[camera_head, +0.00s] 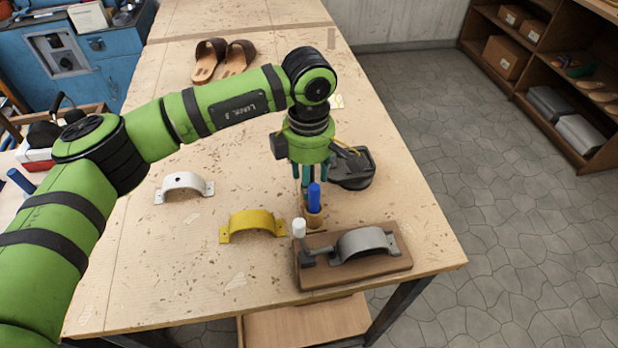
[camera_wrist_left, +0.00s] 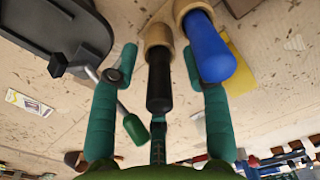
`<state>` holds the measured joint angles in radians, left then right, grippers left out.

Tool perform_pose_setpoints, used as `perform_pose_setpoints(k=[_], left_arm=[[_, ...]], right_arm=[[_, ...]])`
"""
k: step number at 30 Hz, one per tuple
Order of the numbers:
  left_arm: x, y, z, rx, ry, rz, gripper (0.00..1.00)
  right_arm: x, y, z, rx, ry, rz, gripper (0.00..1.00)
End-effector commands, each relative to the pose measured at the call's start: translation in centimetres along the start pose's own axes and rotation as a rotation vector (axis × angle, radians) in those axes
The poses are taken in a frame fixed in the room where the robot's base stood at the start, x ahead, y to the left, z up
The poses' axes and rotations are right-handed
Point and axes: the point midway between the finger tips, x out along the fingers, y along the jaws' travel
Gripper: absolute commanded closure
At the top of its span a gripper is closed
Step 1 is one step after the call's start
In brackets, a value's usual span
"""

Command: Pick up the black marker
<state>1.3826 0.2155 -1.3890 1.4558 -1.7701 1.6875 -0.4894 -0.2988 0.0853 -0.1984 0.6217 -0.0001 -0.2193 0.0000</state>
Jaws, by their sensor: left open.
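The black marker (camera_wrist_left: 158,80) stands in a round wooden holder (camera_wrist_left: 157,36) in the left wrist view. A blue marker (camera_wrist_left: 212,52) stands in a wooden holder (camera_wrist_left: 184,8) right beside it; this blue marker also shows in the head view (camera_head: 314,196). My left gripper (camera_head: 303,180) points down at the holders, open. In the left wrist view its teal fingers (camera_wrist_left: 160,66) lie on either side of the black marker, with gaps visible. In the head view I cannot make out the black marker behind the fingers.
A black device (camera_head: 352,170) stands close behind the gripper. A wooden jig (camera_head: 385,265) with a grey bracket and white-knobbed clamp is in front. A yellow bracket (camera_head: 252,222), a white bracket (camera_head: 184,184) and brown sandals (camera_head: 222,60) lie leftward. A green-handled tool (camera_wrist_left: 135,128) shows near the fingers.

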Motion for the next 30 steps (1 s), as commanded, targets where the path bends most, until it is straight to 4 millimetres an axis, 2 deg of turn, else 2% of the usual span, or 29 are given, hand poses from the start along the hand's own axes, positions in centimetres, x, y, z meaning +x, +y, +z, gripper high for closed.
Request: perform_pose_setpoints(k=[1,2,3,6,20,25,29,30], left_arm=[[0.0,0.0,0.0,0.0,0.0,0.0,0.52],[0.0,0.0,0.0,0.0,0.0,0.0,0.56],[0.0,0.0,0.0,0.0,0.0,0.0,0.72],[0.0,0.0,0.0,0.0,0.0,0.0,0.99],[-0.4,0.1,0.0,0.0,0.0,0.002,1.0],[-1.8,0.1,0.0,0.002,0.0,0.005,1.0],[-3.9,0.1,0.1,0.002,0.0,0.006,1.0],[-4.3,-0.2,0.9,0.006,-0.001,0.004,1.0]], right_arm=[[0.0,0.0,-0.1,0.0,0.002,0.0,0.22],[0.0,-0.1,-0.1,0.001,0.002,-0.001,0.22],[0.0,-0.1,-0.1,0.001,0.002,-0.001,0.22],[0.1,-0.2,-0.1,0.001,0.002,-0.003,0.22],[0.4,-0.9,-0.1,0.003,0.002,-0.011,0.22],[1.5,-0.8,0.0,0.003,0.0,-0.01,0.22],[2.7,-0.7,0.2,0.001,-0.001,-0.008,0.22],[2.9,-0.6,0.3,0.001,-0.002,-0.007,0.22]])
